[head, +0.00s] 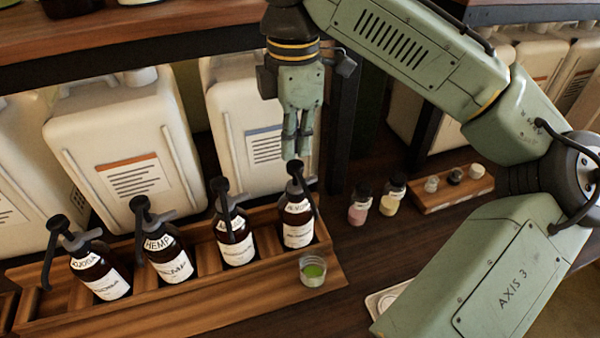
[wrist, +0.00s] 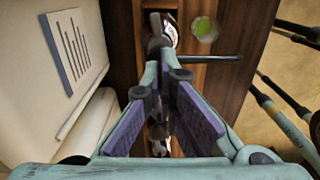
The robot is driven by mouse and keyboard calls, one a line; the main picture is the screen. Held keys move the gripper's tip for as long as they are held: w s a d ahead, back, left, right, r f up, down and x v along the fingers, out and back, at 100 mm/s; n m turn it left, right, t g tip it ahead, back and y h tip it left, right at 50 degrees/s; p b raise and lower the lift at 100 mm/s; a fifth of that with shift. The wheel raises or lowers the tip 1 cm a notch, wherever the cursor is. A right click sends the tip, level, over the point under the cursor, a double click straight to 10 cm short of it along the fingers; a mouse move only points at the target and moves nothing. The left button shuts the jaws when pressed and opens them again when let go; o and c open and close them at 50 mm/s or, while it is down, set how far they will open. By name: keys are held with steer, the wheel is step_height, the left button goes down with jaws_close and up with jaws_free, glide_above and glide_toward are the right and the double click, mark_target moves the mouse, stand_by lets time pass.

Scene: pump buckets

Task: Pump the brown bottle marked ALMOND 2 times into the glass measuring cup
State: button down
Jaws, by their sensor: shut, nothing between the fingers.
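Several brown pump bottles with black pumps and white labels stand in a wooden rack. The left ones read JOJOBA (head: 100,277) and HEMP (head: 170,257). The labels of the third bottle (head: 236,243) and the rightmost bottle (head: 298,225) are too small to read surely, so I cannot tell which is ALMOND. A small glass cup (head: 313,270) with green liquid stands in front of the rightmost bottle; it also shows in the wrist view (wrist: 205,29). My gripper (head: 297,152) points down, shut and empty, just above the rightmost bottle's pump head (head: 294,167). I cannot tell whether they touch.
The wooden rack (head: 190,318) holds the bottles in a row. Large white jugs (head: 115,140) stand close behind. A shelf edge (head: 150,45) runs above them. Two small jars (head: 360,205) and a wooden block with small vials (head: 450,190) stand to the right.

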mark_target(295, 164)
steer(key=shift+f, duration=0.1)
steer(key=shift+f+b, duration=0.75)
steer(key=shift+f, duration=0.9)
step_height(295, 164, up, 3)
steer(key=p, duration=0.3)
steer(key=shift+f, duration=0.15)
steer(key=shift+f, duration=0.2)
